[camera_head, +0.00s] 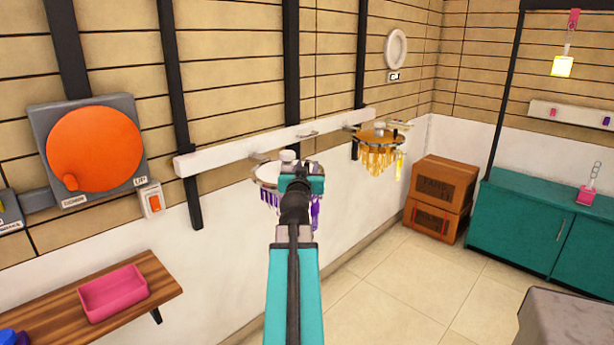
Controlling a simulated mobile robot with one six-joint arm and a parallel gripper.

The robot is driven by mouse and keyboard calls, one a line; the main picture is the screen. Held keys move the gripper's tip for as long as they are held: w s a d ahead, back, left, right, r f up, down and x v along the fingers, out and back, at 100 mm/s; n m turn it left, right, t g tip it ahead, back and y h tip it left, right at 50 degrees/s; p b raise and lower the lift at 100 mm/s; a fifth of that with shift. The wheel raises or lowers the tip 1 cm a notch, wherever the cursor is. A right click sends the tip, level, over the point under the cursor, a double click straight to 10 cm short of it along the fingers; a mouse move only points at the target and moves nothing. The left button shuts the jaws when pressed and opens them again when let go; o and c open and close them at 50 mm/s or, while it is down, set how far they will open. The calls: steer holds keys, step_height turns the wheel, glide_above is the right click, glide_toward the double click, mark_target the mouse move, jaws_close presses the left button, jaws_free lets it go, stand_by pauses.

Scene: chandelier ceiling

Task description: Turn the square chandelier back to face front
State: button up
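My teal arm reaches up from the bottom middle, and my gripper (302,182) is at the chandelier with purple crystals (316,212). My gripper and arm cover much of this chandelier, which has a pale top with a white knob and hangs by the white wall rail. I cannot tell whether my gripper touches it, or whether its fingers are open or shut. A second chandelier with amber crystals (378,155) hangs from the rail's right end, apart from my gripper. Both tops look rounded, so I cannot tell which is the square chandelier or where its front is.
A white rail (230,152) runs along the wall. An orange dial (95,150) and a small orange switch (154,203) are at left. A wooden shelf (60,308) holds a pink tray. Stacked boxes (440,190) and a teal cabinet (520,230) stand right. The middle floor is clear.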

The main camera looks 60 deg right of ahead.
steer(key=b+v, duration=0.1)
steer(key=v, duration=0.1)
steer(key=shift+a+f, duration=0.15)
steer(key=shift+a, duration=0.25)
steer(key=shift+s+a+b, duration=0.1)
steer(key=shift+a+b, duration=0.05)
steer(key=shift+b, duration=0.55)
steer(key=shift+a, duration=0.1)
steer(key=a+b, duration=0.1)
steer(key=b, duration=0.2)
steer(key=shift+s, duration=0.15)
steer(key=b+v, duration=0.9)
steer(key=b, duration=0.6)
steer(key=shift+s+a, duration=0.1)
steer(key=shift+s, duration=0.05)
